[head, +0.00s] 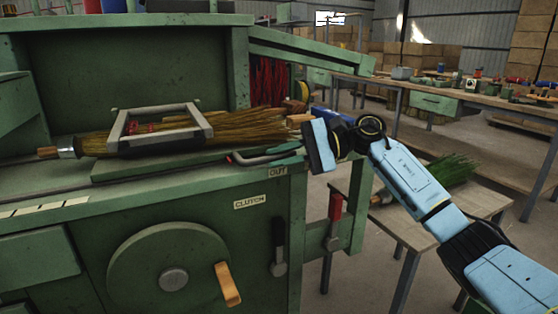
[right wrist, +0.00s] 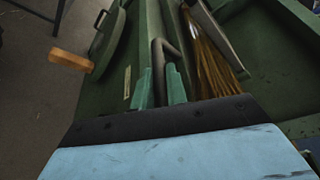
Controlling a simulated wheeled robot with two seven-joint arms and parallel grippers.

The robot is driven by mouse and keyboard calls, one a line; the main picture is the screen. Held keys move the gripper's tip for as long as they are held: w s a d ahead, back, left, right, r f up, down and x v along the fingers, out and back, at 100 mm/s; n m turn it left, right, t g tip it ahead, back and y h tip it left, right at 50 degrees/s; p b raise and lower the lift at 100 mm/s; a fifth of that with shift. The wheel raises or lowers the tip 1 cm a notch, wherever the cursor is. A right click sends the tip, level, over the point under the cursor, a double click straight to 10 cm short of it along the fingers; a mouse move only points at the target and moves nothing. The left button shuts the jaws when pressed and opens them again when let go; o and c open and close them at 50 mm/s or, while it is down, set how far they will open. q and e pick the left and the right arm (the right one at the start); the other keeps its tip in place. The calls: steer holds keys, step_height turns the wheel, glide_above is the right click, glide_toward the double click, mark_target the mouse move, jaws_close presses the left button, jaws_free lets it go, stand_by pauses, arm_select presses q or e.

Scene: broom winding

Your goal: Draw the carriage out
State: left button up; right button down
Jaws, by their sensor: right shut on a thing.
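The carriage (head: 120,170) is a green slab on the green machine's bed, with a broom (head: 235,128) lying along it. A grey frame (head: 190,137) sits over the broom. A dark bent handle (head: 262,159) with a red part stands at the carriage's right front. My right gripper (head: 292,150) is shut on this handle. In the right wrist view its two green fingers (right wrist: 160,88) stand either side of the handle's bar (right wrist: 161,54). The broom's straw (right wrist: 210,62) also shows there, right of the fingers. My left gripper is out of view.
The machine's front has a handwheel (head: 172,280) with an orange knob (head: 228,285), a lever under the CLUTCH label (head: 250,202), and a red-handled lever (head: 335,212). A low table (head: 410,222) with green bristles stands at right. Red strands (head: 268,82) hang behind.

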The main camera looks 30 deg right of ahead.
steer(key=shift+d, duration=0.25)
steer(key=c, duration=1.8)
jaws_free()
steer(key=shift+c, duration=0.2)
steer(key=o, duration=0.4)
steer(key=shift+d, duration=0.15)
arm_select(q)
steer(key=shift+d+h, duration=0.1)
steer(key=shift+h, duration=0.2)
arm_select(e)
steer(key=shift+o, duration=0.2)
